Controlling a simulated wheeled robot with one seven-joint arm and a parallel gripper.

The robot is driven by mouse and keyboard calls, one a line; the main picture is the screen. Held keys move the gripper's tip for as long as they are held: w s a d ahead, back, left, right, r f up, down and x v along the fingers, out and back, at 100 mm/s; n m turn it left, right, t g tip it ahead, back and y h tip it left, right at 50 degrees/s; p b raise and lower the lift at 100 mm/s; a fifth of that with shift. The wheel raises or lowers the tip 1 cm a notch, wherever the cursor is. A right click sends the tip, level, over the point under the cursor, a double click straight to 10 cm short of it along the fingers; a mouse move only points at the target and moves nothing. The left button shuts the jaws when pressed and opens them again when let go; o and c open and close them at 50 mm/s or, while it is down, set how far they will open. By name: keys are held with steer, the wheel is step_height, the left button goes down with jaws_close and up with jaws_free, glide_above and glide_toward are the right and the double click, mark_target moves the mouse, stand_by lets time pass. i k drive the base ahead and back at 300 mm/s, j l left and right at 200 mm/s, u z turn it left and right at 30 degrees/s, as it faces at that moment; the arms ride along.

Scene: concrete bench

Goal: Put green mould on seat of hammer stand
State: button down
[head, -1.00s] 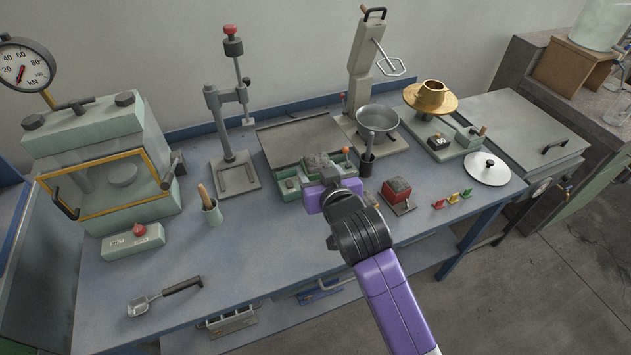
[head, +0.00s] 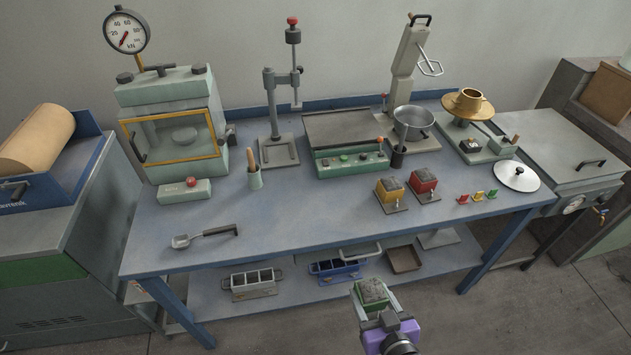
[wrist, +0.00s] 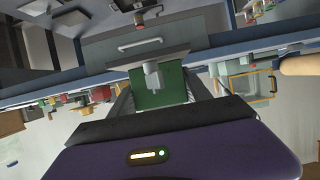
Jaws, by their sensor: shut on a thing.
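The green mould (head: 371,292), a cube with a rough grey top, is held in my gripper (head: 378,303) in front of the bench, at the bottom of the head view. In the wrist view the green mould (wrist: 172,88) sits between the two fingers of my gripper (wrist: 160,98), with a small grey fitting on its near face. The hammer stand (head: 271,105) is a grey column with a red-knobbed rod, at the back left of the bench. Its seat, a flat grey base plate (head: 280,152), looks empty and is well away from my gripper.
A yellow mould (head: 390,191) and red mould (head: 423,181) stand on the bench (head: 310,220). A scoop (head: 205,235) lies front left. The bench's front middle is clear.

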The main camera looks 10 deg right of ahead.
mark_target(279, 155)
steer(key=u, duration=1.15)
steer(key=i+l+u, duration=0.15)
steer(key=l, duration=0.2)
steer(key=i+l+u, duration=0.15)
steer(key=l, duration=0.25)
steer(key=l+u, duration=0.2)
steer(key=l, duration=0.15)
steer(key=i, duration=0.05)
